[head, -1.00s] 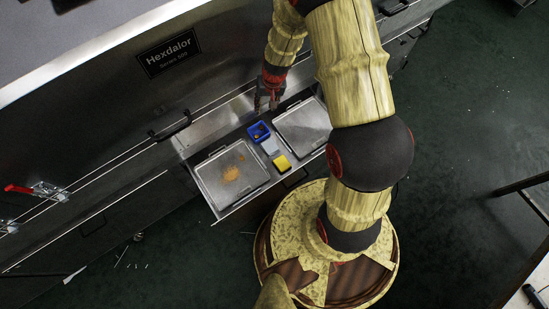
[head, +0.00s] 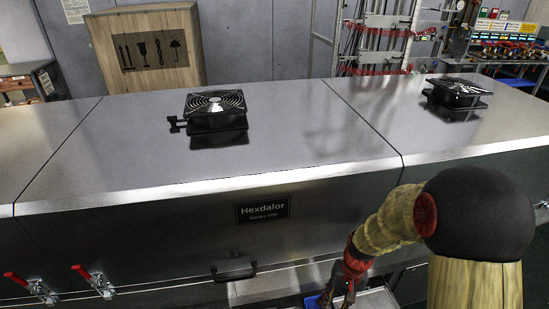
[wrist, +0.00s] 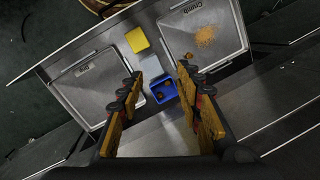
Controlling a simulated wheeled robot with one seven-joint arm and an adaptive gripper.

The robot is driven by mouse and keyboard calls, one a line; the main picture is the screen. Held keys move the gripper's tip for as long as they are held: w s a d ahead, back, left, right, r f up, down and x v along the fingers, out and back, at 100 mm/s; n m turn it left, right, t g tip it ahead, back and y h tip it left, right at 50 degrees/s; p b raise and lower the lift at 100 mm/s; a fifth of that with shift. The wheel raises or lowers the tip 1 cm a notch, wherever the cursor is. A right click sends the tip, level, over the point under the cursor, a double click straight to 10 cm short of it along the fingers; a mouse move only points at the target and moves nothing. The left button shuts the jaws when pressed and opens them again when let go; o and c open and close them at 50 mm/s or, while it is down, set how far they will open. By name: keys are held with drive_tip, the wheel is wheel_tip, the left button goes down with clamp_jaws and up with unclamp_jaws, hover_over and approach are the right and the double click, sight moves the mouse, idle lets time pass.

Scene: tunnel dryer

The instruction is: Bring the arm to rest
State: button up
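My gripper (wrist: 157,95) is open and empty in the wrist view, its two fingers apart above an open drawer. In the head view my gripper (head: 338,292) hangs low at the front of the dryer, near the bottom edge of the picture. I cannot make out its fingers clearly there. My arm is bent and reaches down in front of the steel dryer (head: 120,215).
The open drawer holds a blue bin (wrist: 162,88) with small dark items, a yellow sponge (wrist: 137,39), a grey block (wrist: 153,65) and two trays, one with orange crumbs (wrist: 206,35). Two fans (head: 215,108) sit on the dryer top. Red-handled clamps (head: 92,280) stick out at left.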

drive_tip(key=s+r+n+t, duration=0.1)
drive_tip(key=s+r+t, duration=0.2)
drive_tip(key=r, duration=1.3)
drive_tip(key=s+r+n+t+h, duration=0.1)
drive_tip(key=s+r+t, duration=0.2)
drive_tip(key=s+r, duration=0.7)
wheel_tip(320, 180, up, 7)
drive_tip(key=shift+s+f+n+t+h+p, duration=0.15)
drive_tip(key=shift+n+t+h+p, duration=0.15)
drive_tip(key=shift+t+p, duration=0.1)
drive_tip(key=shift+o, duration=0.2)
drive_tip(key=shift+d, duration=0.1)
